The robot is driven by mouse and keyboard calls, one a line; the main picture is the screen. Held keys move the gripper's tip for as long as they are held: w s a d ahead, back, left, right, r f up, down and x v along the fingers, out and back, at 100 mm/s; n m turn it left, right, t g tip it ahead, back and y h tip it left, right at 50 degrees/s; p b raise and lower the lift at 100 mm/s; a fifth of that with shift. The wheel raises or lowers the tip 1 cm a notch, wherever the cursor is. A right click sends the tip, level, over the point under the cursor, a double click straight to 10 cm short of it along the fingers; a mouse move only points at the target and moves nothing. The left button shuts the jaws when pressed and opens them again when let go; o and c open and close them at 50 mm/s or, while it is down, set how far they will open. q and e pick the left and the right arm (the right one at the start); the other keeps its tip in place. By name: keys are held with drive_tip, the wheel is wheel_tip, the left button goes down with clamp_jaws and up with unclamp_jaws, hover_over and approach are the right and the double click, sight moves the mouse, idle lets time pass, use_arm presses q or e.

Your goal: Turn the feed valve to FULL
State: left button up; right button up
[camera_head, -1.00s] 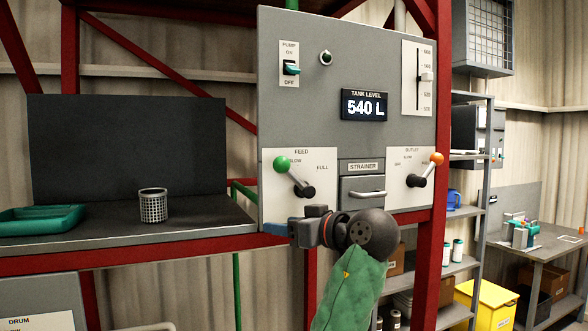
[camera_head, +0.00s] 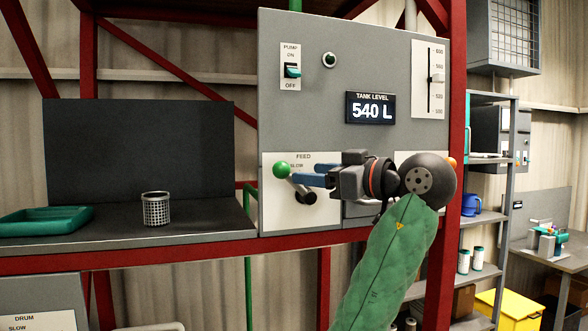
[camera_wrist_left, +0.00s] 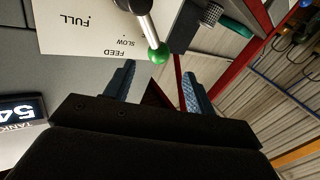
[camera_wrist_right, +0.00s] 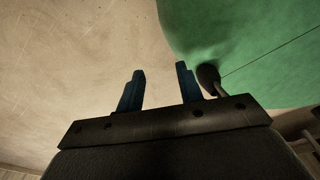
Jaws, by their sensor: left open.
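The feed valve has a green ball knob (camera_head: 281,169) on a lever that slopes up-left from its dark hub (camera_head: 307,197), beside the SLOW mark. FULL is hidden behind my gripper in the head view but shows in the left wrist view. My left gripper (camera_head: 297,174) is open and points left, its blue fingers close to the lever and knob. In the left wrist view the green knob (camera_wrist_left: 158,53) lies just beyond and between the fingertips; I see no grip on it. My right gripper (camera_wrist_right: 160,71) shows only in its wrist view, open and empty.
The panel also carries the pump switch (camera_head: 292,71), a slider (camera_head: 437,78) and a tank display (camera_head: 371,108) reading 540 L. My left arm covers most of the strainer drawer and outlet valve. A wire basket (camera_head: 156,209) and green tray (camera_head: 45,221) stand on the left bench.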

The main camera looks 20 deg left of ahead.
sight(289, 171)
use_arm(q)
drive_tip(key=p+x, duration=0.2)
drive_tip(key=x, duration=0.1)
drive_tip(key=shift+w+r, duration=0.15)
drive_tip(key=shift+w, duration=0.1)
drive_tip(key=p+x, duration=0.1)
drive_tip(key=x, duration=0.2)
drive_tip(key=shift+s+a+p, duration=0.15)
drive_tip(key=shift+p, duration=0.25)
drive_tip(key=shift+a, duration=0.15)
drive_tip(key=shift+w, duration=0.2)
use_arm(e)
drive_tip(key=s+r, duration=0.3)
drive_tip(key=shift+s+d, duration=0.3)
use_arm(q)
drive_tip(key=shift+c, duration=0.4)
